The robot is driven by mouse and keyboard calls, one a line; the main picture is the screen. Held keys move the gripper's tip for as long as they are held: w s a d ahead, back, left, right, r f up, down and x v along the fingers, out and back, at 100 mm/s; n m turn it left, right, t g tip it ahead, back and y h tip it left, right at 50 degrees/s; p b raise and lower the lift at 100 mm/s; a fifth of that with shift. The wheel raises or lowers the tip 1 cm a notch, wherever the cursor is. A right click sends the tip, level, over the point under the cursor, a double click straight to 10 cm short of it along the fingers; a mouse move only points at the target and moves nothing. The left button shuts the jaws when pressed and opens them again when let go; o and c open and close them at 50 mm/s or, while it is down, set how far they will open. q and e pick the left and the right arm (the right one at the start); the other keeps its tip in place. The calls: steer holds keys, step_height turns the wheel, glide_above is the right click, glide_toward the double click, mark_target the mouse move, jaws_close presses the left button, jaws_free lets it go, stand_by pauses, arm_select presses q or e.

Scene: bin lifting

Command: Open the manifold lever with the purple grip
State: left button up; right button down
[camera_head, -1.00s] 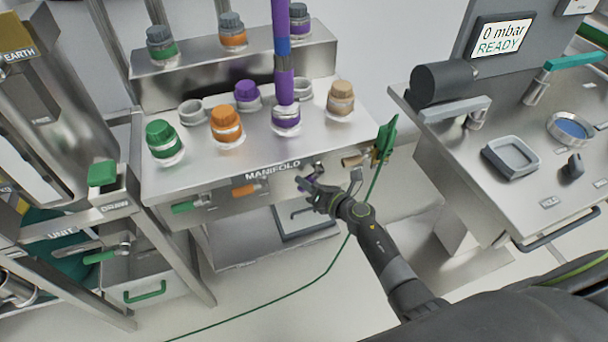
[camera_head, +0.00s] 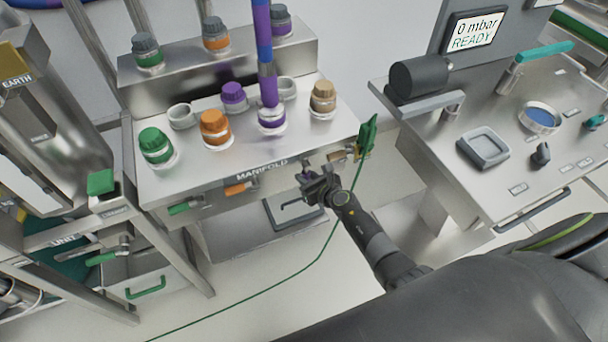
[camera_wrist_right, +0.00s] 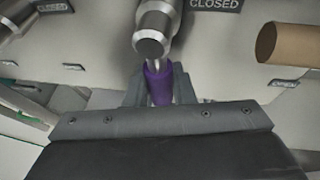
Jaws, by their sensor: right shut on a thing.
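The manifold (camera_head: 215,190) is a steel bench with a row of levers along its front face. The lever with the purple grip (camera_wrist_right: 158,85) hangs below a round steel valve stem (camera_wrist_right: 153,38) in the right wrist view. My right gripper (camera_wrist_right: 159,92) is shut on the purple grip, one finger on each side. In the head view my right gripper (camera_head: 312,184) is at the manifold's front face and mostly hides the purple grip. My left gripper is not in view.
An orange-grip lever (camera_head: 238,188) and a green-grip lever (camera_head: 186,208) sit to the left. A tan grip (camera_wrist_right: 285,45) is to the right. A green clamp (camera_head: 367,137) with a trailing green cable hangs at the bench's right end. A console (camera_head: 500,185) stands at right.

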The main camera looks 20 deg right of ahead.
steer(key=shift+d, duration=0.1)
stand_by(0.4)
steer(key=c, duration=1.2)
jaws_free()
steer(key=shift+c, duration=0.2)
steer(key=shift+s, duration=0.1)
steer(key=shift+s+r+p, duration=0.15)
steer(key=shift+s+p, duration=0.1)
steer(key=shift+p, duration=0.05)
steer(key=p+v, duration=0.4)
steer(key=v, duration=1.2)
steer(key=shift+s+d+r+p, duration=0.15)
steer(key=shift+s+p, duration=0.15)
steer(key=shift+s, duration=0.05)
